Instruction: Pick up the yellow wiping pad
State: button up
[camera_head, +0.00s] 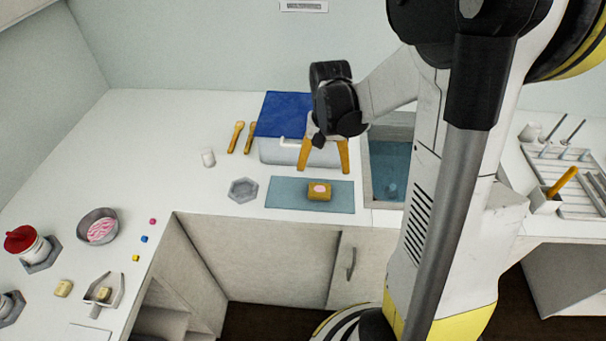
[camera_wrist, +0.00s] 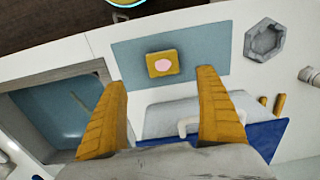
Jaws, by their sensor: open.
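The yellow wiping pad (camera_head: 319,191) is a small block with a pink spot on top. It lies on a blue-grey mat (camera_head: 285,199) near the counter's front edge. In the wrist view the pad (camera_wrist: 163,63) lies on the mat (camera_wrist: 207,48), ahead of the fingertips and between their lines. My gripper (camera_head: 323,170) has its two orange fingers spread and empty. In the head view it is over the white bin, behind and above the pad. The fingers also show apart in the wrist view (camera_wrist: 162,80). They do not touch the pad.
A white bin (camera_head: 275,155) with a blue cloth (camera_head: 283,114) stands behind the mat. A sink (camera_head: 391,172) is to the right. A grey hexagonal dish (camera_head: 243,190) and white cup (camera_head: 208,157) are left. A bowl (camera_head: 98,227) stands further left.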

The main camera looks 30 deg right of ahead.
aim_at(320, 189)
notch_tip(320, 189, down, 5)
jog(key=shift+w+d+f+b, duration=0.1)
jog(key=shift+b, duration=0.7)
jog(key=f+b, duration=0.1)
jog(key=f, duration=0.1)
jog(key=f+b, duration=0.1)
jog(key=f, duration=0.2)
jog(key=shift+w+a+f, duration=0.2)
jog(key=shift+r, duration=0.1)
jog(key=c, duration=0.9)
